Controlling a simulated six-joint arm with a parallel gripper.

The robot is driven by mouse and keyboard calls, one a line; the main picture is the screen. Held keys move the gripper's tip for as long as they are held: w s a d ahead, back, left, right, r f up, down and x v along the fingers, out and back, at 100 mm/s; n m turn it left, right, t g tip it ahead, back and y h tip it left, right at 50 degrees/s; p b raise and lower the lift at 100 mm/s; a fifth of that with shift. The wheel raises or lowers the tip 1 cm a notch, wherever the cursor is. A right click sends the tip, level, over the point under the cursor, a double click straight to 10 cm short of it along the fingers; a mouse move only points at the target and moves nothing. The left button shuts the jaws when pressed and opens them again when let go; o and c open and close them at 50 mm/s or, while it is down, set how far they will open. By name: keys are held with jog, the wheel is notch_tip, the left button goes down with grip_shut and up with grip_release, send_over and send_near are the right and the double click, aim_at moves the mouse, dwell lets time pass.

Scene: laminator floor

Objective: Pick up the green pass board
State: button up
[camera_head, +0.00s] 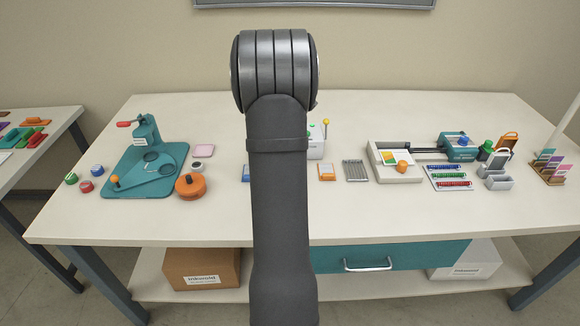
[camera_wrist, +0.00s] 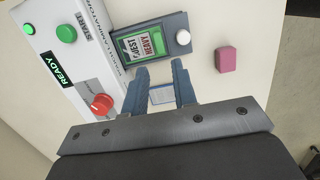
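In the wrist view, a dark slab (camera_wrist: 178,22) carries a green-bordered panel (camera_wrist: 127,40) with printed labels. It lies just beyond my fingertips, and I cannot tell whether this is the green pass board. My gripper (camera_wrist: 160,68) is open, its two blue-grey fingers apart. A small white and blue card (camera_wrist: 162,94) shows in the gap between the fingers, and I cannot tell its height relative to them. In the head view my arm hides my gripper and the middle of the table.
A white laminator (camera_wrist: 75,75) with a red knob (camera_wrist: 101,104) stands close on the left in the wrist view. A pink block (camera_wrist: 226,59) lies to the right. In the head view, a teal press (camera_head: 147,165) and an orange pot (camera_head: 190,186) stand left; a white trimmer (camera_head: 395,172) stands right.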

jog(key=f, duration=0.5)
jog(key=shift+d+f, duration=0.3)
jog(key=shift+d, duration=0.1)
notch_tip(320, 180, down, 5)
jog(key=shift+w+f, duration=0.1)
jog(key=shift+w, duration=0.05)
grip_shut()
